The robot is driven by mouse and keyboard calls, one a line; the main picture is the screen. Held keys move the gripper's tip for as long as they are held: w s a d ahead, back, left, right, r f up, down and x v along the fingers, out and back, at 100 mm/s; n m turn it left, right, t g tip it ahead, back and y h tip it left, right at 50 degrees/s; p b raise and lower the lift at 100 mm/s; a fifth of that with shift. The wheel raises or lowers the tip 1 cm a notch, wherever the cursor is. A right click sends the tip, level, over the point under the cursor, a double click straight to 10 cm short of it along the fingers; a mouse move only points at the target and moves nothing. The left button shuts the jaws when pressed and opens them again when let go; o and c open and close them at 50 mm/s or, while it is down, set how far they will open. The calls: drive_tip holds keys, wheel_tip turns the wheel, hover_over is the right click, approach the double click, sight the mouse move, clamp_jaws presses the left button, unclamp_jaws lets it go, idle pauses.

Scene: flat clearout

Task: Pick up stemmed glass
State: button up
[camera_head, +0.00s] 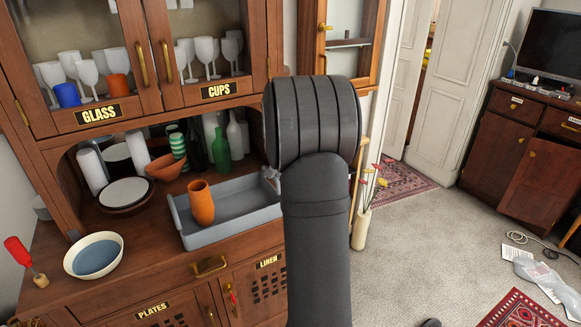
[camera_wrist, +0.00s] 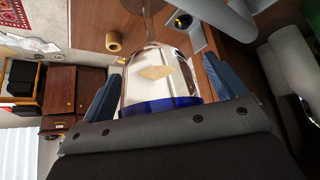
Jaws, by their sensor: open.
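A clear stemmed glass (camera_wrist: 150,58) with a blue band (camera_wrist: 160,106) at its wide end shows in the wrist view. Its narrow stem points to the top of the picture. My gripper (camera_wrist: 161,70) is open, with one blue finger on each side of the bowl. I cannot tell whether either finger touches it. In the head view my dark arm fills the middle and hides my gripper and this glass. White stemmed glasses (camera_head: 88,72) stand behind the left cabinet door marked GLASS, and more white ones (camera_head: 204,50) behind the door marked CUPS.
On the cabinet's counter are a grey tray (camera_head: 240,205), an orange vase (camera_head: 201,203), a bowl (camera_head: 95,255) with a blue inside, a red-handled tool (camera_head: 20,255) and green bottles (camera_head: 221,150). A dark wood cabinet (camera_head: 490,130) stands far right. Carpet between is mostly clear.

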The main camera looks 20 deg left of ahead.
drive_tip(key=shift+c, duration=0.4)
drive_tip(key=c, duration=1)
drive_tip(key=shift+c, duration=0.3)
